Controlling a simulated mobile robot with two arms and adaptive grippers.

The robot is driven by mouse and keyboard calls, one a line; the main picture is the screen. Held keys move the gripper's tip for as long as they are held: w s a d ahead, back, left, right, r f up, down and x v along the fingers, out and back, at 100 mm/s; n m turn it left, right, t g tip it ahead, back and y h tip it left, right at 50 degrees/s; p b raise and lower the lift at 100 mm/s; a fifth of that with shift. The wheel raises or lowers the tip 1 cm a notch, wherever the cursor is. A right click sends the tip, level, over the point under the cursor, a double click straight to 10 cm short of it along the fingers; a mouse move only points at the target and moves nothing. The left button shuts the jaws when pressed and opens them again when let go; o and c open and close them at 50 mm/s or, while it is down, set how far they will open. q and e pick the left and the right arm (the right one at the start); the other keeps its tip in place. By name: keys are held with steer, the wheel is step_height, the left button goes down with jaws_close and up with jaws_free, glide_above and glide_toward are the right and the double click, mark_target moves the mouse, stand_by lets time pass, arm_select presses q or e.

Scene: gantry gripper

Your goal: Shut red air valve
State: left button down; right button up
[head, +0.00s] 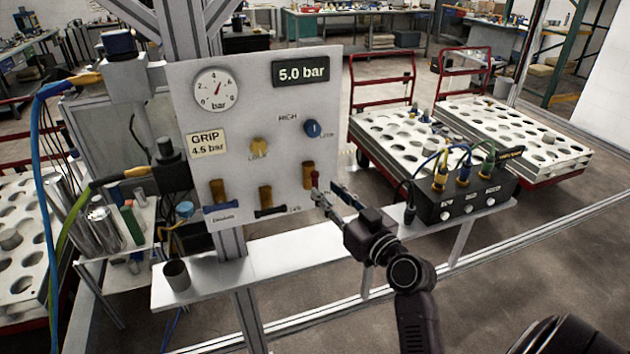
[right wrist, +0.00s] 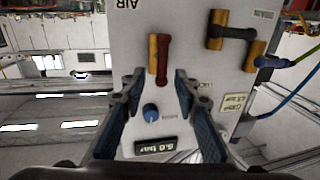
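The red air valve (head: 314,181) is at the lower right of the white panel (head: 245,110), with a brass body and a red handle. In the right wrist view, the red handle (right wrist: 163,62) lies in line with its brass body (right wrist: 153,48), not across it. My right gripper (head: 326,193) is in front of the panel's lower right edge, close to the red handle. In the right wrist view my right gripper (right wrist: 155,80) is open, with the handle's end between its fingertips; contact cannot be told. My left gripper is not in view.
The panel also bears a blue-handled valve (head: 219,207), a black-handled valve (head: 268,210), a blue knob (head: 312,129), a yellow knob (head: 258,146) and a gauge (head: 214,90). A black connector box (head: 465,203) stands right of my gripper. A white shelf (head: 300,248) runs below.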

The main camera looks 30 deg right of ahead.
mark_target(317, 184)
steer(key=w+p, duration=0.1)
steer(key=w, duration=0.3)
steer(key=shift+w, duration=0.1)
steer(key=shift+c, duration=0.7)
jaws_close()
